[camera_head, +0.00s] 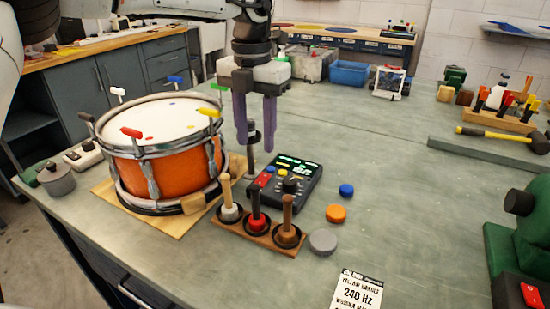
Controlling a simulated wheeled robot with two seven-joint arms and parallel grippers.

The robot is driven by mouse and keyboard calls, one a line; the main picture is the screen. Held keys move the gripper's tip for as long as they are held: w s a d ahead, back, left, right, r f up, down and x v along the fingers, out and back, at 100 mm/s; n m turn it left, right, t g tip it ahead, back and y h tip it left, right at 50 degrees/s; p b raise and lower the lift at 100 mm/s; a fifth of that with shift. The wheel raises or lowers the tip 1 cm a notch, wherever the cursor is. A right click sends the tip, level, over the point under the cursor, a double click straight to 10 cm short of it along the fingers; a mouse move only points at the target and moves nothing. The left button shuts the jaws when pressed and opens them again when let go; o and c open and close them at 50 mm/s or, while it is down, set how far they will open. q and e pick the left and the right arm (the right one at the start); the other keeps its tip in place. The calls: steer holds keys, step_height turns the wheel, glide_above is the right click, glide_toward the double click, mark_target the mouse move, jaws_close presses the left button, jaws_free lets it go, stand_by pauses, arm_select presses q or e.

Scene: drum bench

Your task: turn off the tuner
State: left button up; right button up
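The tuner (305,187) is a small black box on the bench, right of the drum. Its display (296,163) is lit with green marks. It has a round dark knob (290,185) and a red switch (264,179) on its left side; the switch's exact position is too small to tell. My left gripper (255,145) points down above and just left of the tuner's back edge. A dark upright post (252,160) stands below and behind the fingers, partly hidden. My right gripper is out of view.
The orange drum (165,165) with coloured keys stands close on the left. A wooden rack (260,237) with several upright mallets stands in front of the tuner. Blue (346,190), orange (336,213) and grey (323,241) discs lie to its right.

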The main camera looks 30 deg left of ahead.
mark_target(262, 180)
arm_select(q)
steer(key=f, duration=1)
steer(key=shift+w, duration=0.2)
